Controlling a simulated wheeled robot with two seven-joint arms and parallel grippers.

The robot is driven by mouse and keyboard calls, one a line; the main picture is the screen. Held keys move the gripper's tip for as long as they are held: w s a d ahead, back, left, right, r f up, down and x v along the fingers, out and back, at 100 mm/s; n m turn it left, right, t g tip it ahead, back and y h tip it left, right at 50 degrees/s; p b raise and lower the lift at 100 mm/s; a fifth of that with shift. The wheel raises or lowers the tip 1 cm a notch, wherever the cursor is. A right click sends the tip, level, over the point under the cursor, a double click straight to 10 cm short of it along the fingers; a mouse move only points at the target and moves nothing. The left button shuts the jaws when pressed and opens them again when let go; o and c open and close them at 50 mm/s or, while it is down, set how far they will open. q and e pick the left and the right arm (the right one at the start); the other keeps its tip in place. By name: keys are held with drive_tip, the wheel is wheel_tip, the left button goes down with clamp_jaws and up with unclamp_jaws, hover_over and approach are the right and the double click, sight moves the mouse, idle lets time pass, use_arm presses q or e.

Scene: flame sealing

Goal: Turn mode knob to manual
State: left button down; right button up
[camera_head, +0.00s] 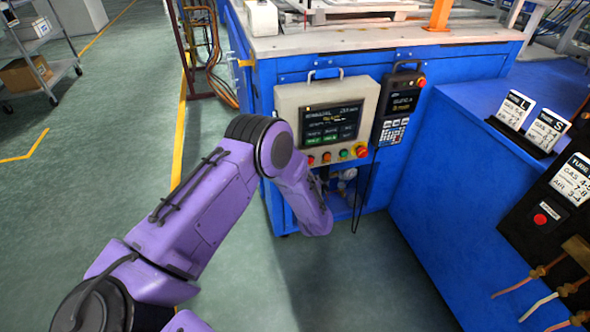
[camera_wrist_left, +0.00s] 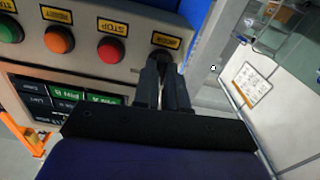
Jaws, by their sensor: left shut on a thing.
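The mode knob (camera_wrist_left: 166,58) is small and dark, at the end of the button row on the control panel (camera_head: 350,92). In the left wrist view the panel appears upside down. My left gripper (camera_wrist_left: 168,82) has its narrow dark fingers shut on the knob, with a yellow label (camera_wrist_left: 165,40) just above. The fingers cover much of the knob, and I cannot read which position it points to. My right gripper is not in view.
Beside the knob are a red stop button (camera_wrist_left: 111,50), an orange button (camera_wrist_left: 59,40) and a green button (camera_wrist_left: 10,30). A red emergency button (camera_head: 361,150) is at the panel's right end. A handheld pendant (camera_head: 402,100) hangs right of the panel on the blue cabinet (camera_head: 460,70).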

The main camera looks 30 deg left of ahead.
use_arm(q)
drive_tip(key=shift+m, duration=0.5)
drive_tip(key=c, duration=1.2)
unclamp_jaws()
drive_tip(key=shift+d, duration=0.1)
drive_tip(key=v, duration=1)
drive_tip(key=shift+s+d, duration=0.1)
drive_tip(key=shift+s, duration=0.1)
